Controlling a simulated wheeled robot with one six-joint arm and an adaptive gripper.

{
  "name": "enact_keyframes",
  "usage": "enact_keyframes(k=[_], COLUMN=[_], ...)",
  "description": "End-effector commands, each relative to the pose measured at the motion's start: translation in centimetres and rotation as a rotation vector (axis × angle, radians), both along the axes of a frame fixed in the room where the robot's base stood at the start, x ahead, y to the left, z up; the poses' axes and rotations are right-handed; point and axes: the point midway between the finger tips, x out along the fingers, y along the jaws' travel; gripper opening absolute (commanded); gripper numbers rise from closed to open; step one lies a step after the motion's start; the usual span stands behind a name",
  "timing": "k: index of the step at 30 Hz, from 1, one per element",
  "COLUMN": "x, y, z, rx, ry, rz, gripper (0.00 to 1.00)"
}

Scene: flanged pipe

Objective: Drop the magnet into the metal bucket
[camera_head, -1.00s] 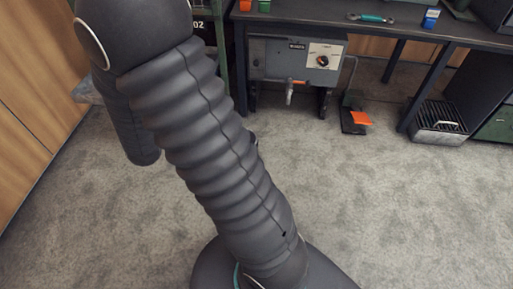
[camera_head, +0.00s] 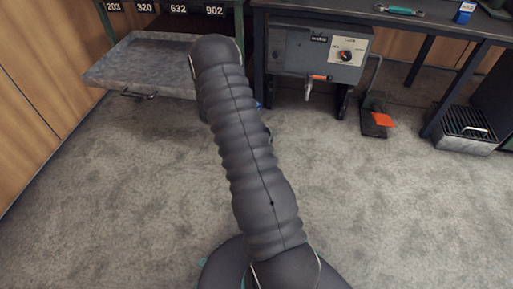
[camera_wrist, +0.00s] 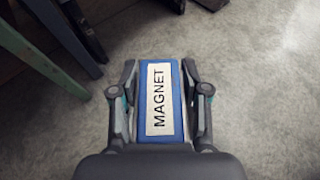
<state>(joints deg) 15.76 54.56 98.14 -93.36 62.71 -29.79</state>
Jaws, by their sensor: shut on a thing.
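The magnet (camera_wrist: 159,98) is a blue block with a white label reading MAGNET. In the wrist view it sits between the two fingers of my gripper (camera_wrist: 160,90), which is shut on it. Grey floor shows beyond it. In the head view my arm hides the gripper and the magnet. I cannot make out a metal bucket for certain in either view.
A grey metal tray (camera_head: 135,72) juts out from a rack at the left. A dark workbench (camera_head: 400,20) with a grey control box (camera_head: 315,55) stands at the back. A pedal with an orange plate (camera_head: 383,120) and a grated metal box (camera_head: 465,143) stand on the floor. The middle floor is clear.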

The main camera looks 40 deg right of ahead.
Motion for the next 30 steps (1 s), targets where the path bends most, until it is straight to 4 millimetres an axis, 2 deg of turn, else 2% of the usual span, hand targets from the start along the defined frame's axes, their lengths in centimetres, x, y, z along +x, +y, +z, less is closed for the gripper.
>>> enact_keyframes(k=[1, 3, 7, 14, 24, 30], x=[-0.6, -1.2, -1.8, -1.9, -1.9, -1.9], y=[-1.0, -1.7, -2.5, -2.6, -2.6, -2.6], z=[-1.3, -2.1, -3.1, -4.2, -7.7, -9.0], rx=[-0.001, -0.001, -0.001, -0.001, -0.002, -0.002], ry=[-0.001, -0.002, -0.001, -0.002, -0.001, -0.002], rz=[-0.040, -0.080, -0.120, -0.126, -0.125, -0.124], gripper=[0.00, 0.00, 0.00, 0.00, 0.00, 0.00])
